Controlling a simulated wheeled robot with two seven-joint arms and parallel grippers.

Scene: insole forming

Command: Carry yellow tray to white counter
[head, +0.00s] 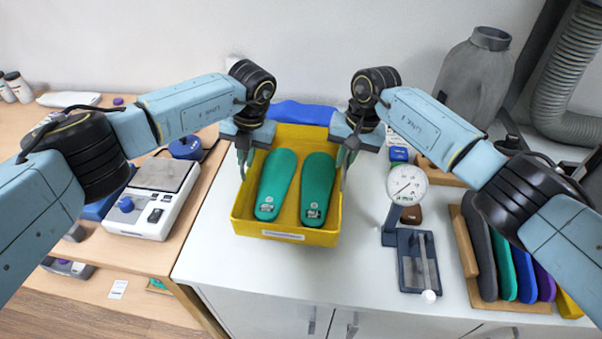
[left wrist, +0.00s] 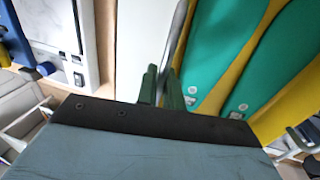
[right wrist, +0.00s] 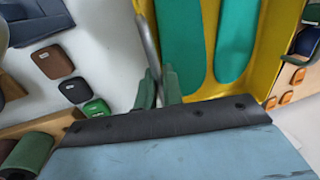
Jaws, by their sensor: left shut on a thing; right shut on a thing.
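The yellow tray (head: 240,216) is at or just above the white counter (head: 350,275); I cannot tell whether it touches. Two green insoles (head: 276,185) (head: 318,188) lie side by side in it. My left gripper (head: 243,165) is shut on the tray's left side, and my right gripper (head: 346,165) is shut on its right side. In the left wrist view the fingers (left wrist: 163,88) close on a grey bar beside the tray. In the right wrist view the fingers (right wrist: 158,88) close on a similar bar beside the yellow wall (right wrist: 205,40).
A dial gauge on a stand (head: 407,185) stands right of the tray. A rack of coloured insoles (head: 502,265) is further right. A scale (head: 150,200) sits on the wooden table (head: 165,250) at left. The counter in front of the tray is clear.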

